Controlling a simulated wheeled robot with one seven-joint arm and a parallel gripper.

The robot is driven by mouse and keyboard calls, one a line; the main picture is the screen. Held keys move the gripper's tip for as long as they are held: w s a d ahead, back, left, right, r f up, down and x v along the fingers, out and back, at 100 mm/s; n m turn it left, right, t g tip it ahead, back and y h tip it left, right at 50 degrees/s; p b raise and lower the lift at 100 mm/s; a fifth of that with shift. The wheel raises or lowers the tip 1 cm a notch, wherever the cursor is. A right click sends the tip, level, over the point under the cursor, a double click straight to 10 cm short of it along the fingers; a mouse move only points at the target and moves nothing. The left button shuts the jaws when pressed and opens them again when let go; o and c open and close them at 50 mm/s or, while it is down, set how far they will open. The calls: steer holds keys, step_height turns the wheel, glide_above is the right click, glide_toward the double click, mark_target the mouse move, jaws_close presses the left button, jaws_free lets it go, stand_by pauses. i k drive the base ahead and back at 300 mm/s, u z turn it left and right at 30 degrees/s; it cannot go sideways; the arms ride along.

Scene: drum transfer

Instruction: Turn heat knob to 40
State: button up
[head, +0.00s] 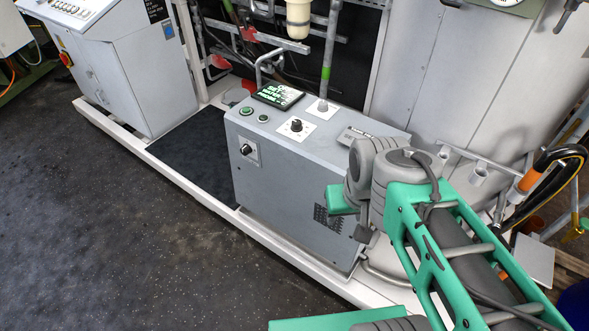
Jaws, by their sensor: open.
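A grey control cabinet (290,190) stands in the middle of the head view. One black knob (296,125) sits on a white plate on its top. Another black knob (246,149) sits on a white plate on its front face. The scale marks and lettering are too small to read, so I cannot tell which is the heat knob or its setting. A small black display (277,96) with green and white figures is at the back of the top. My green and grey arm is at the right, beside the cabinet's right end. My gripper's fingers do not show.
Green and dark push buttons (246,111) are on the cabinet's top left. A post (328,60) and a hanging cream cylinder (298,18) rise behind. A white frame rail (200,191) runs along the floor. Dark floor (100,230) in front is clear.

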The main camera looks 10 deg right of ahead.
mark_target(296, 126)
steer(key=u, duration=0.55)
steer(key=k, duration=1.3)
steer(key=u, duration=0.9)
steer(key=i, duration=2.4)
steer(key=z, duration=1.5)
steer(key=i, duration=0.85)
steer(key=z, duration=0.95)
